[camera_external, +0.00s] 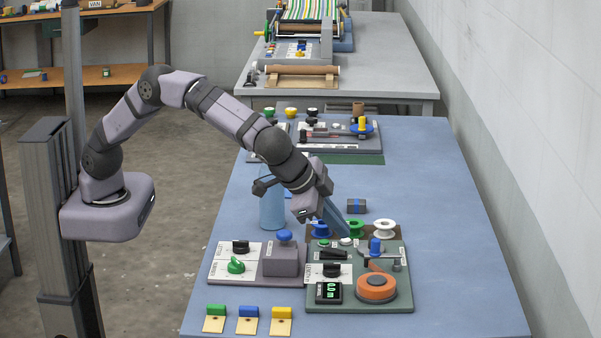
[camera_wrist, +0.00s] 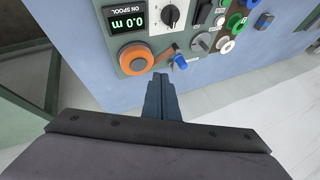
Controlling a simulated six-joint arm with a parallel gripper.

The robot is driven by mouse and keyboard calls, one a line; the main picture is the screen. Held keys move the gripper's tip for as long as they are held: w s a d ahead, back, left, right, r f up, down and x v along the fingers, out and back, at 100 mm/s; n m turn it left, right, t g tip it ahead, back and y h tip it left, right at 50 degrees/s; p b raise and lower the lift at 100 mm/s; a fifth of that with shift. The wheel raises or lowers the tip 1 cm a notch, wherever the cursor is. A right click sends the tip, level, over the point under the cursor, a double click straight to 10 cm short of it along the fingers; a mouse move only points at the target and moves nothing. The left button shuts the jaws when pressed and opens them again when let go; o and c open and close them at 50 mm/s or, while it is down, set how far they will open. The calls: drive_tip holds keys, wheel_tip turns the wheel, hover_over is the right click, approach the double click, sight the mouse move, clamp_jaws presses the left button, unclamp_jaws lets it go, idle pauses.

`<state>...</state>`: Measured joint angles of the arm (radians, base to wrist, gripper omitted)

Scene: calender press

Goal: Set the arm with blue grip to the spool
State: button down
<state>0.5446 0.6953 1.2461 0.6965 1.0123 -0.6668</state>
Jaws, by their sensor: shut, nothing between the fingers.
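The arm with the blue grip is on the green panel (camera_external: 400,300); its upright blue grip (camera_external: 375,246) stands above a short brown arm, just behind the orange spool (camera_external: 376,290). In the wrist view the blue grip (camera_wrist: 181,62) is right of the orange spool (camera_wrist: 135,59), with the brown arm reaching towards the spool's edge. I cannot tell whether the arm touches it. My gripper (camera_external: 345,232) is over the back of the panel, left of the grip and apart from it. In the wrist view its fingers (camera_wrist: 161,80) are together and empty, just below the grip.
A display (camera_wrist: 127,20) reads 0.0 m beside a black dial (camera_wrist: 171,14). A grey box with a blue knob (camera_external: 284,258) is left. Free table lies right.

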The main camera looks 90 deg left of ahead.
idle(0.3)
drive_tip(key=p+x, duration=0.4)
drive_tip(key=x, duration=0.6)
drive_tip(key=shift+a, duration=0.1)
drive_tip(key=shift+w+a+r+p, duration=0.1)
drive_tip(key=shift+w+a+p, duration=0.1)
drive_tip(key=shift+a+p, duration=0.35)
drive_tip(key=shift+w+a+r+p, duration=0.1)
drive_tip(key=shift+w+a+p, duration=0.1)
drive_tip(key=shift+a+p, duration=0.3)
drive_tip(key=shift+w+a+f, duration=0.1)
drive_tip(key=shift+a, duration=0.3)
drive_tip(key=shift+w+a+f, duration=0.1)
drive_tip(key=shift+w+a, duration=0.05)
drive_tip(key=shift+a, duration=0.25)
